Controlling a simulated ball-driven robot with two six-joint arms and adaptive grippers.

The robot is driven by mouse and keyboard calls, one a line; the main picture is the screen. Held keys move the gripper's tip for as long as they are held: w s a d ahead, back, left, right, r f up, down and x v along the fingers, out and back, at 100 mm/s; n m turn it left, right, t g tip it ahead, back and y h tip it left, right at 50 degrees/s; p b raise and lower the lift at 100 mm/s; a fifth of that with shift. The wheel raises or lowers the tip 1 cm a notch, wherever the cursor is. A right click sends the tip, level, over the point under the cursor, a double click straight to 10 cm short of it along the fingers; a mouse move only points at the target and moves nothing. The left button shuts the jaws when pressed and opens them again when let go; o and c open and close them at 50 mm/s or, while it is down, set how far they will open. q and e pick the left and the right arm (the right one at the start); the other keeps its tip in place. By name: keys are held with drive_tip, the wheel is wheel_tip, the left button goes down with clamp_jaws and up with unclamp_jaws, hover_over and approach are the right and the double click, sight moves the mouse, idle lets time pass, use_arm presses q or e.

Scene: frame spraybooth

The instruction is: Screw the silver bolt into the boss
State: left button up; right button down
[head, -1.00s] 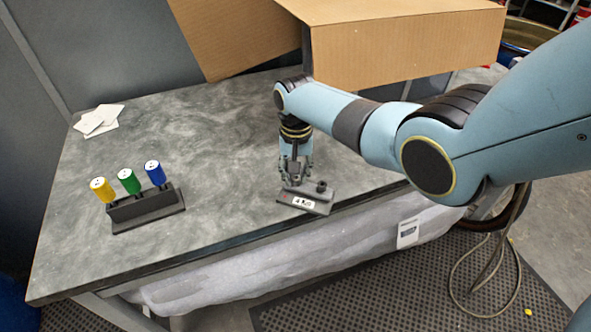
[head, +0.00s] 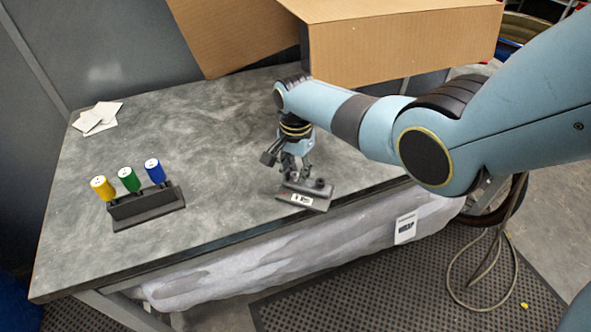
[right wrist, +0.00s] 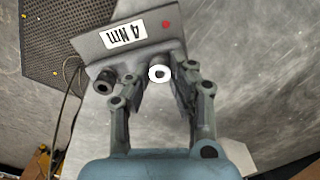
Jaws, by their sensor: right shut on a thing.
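The silver bolt (right wrist: 160,73) shows in the right wrist view as a bright round head with a dark socket. It stands at the grey block (right wrist: 150,46) with a "4 Nm" label and a red dot. My right gripper (right wrist: 157,84) is shut on the bolt, a finger on each side. In the head view, my right gripper (head: 294,174) points down at the block (head: 304,198) near the table's front edge and hides the bolt. The boss under the bolt is hidden, so its depth cannot be told. My left gripper is not in view.
A dark round post (right wrist: 103,83) stands beside the bolt on the block. A black rack (head: 146,208) with yellow, green and blue-handled tools stands at the left. White cards (head: 97,118) lie at the back left. A cardboard box (head: 400,45) stands behind. The table's middle is clear.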

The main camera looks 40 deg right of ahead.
drive_tip(key=m, duration=0.4)
drive_tip(key=shift+s+m, duration=0.15)
drive_tip(key=shift+m, duration=0.15)
drive_tip(key=c, duration=1.4)
unclamp_jaws()
